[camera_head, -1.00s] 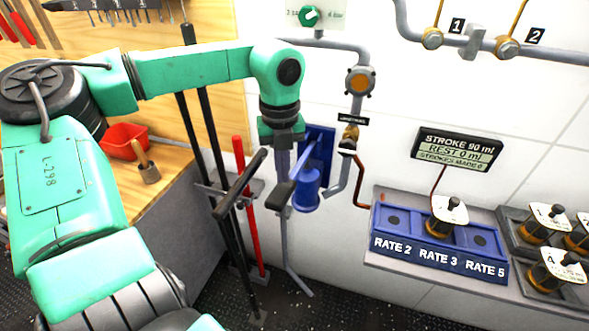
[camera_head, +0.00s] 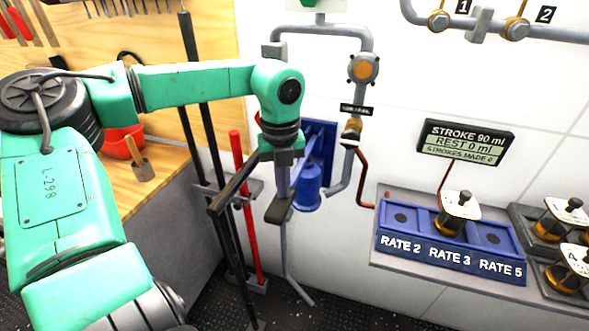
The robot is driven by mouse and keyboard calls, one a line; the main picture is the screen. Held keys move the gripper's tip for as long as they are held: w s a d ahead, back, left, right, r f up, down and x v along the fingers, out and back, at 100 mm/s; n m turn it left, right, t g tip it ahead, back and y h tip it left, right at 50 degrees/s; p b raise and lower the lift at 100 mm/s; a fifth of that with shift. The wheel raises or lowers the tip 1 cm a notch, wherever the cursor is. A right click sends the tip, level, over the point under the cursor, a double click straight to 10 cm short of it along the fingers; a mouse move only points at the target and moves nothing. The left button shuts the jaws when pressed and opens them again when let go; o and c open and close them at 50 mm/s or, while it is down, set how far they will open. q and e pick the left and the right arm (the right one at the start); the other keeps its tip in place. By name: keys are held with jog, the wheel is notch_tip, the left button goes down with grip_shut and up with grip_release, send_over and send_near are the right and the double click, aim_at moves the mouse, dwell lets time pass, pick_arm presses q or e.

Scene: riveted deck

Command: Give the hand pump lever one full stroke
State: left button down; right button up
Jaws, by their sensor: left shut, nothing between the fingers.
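The blue hand pump (camera_head: 309,188) is fixed to a blue plate on the white wall. Its lever (camera_head: 279,208) slopes down and to the left from the pump and ends in a dark grip. My left gripper (camera_head: 281,182) points down over the outer part of the lever. Its fingers are shut and empty, and the wrist partly hides the lever. I cannot tell whether the fingers touch it. A display (camera_head: 465,142) to the right of the pump reads stroke 90 ml, rest 0 ml, strokes made 0. My right gripper is not in view.
Black poles (camera_head: 205,130) and a red bar (camera_head: 246,205) stand just left of the lever. A shelf holds a blue tray (camera_head: 450,255) marked RATE 2, RATE 3 and RATE 5. Grey pipes (camera_head: 345,40) run above the pump. A workbench (camera_head: 150,195) is at left.

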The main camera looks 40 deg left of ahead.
pick_arm(q)
notch_tip(320, 180, down, 5)
jog(key=b, duration=0.4)
jog(key=shift+f, duration=0.15)
jog(key=shift+w+r+p, duration=0.1)
jog(key=shift+r+p, duration=0.4)
jog(key=shift+r, duration=0.05)
notch_tip(320, 180, up, 11)
jog(key=p, duration=0.7)
jog(key=shift+a+p, duration=0.1)
jog(key=shift+p, duration=0.25)
notch_tip(320, 180, up, 5)
jog(key=p, duration=0.4)
send_over(283, 204)
jog(key=w+a, duration=0.1)
jog(key=w, duration=0.1)
jog(key=shift+s+a+b, duration=0.15)
jog(key=shift+a+b, duration=0.05)
jog(key=shift+b, duration=0.15)
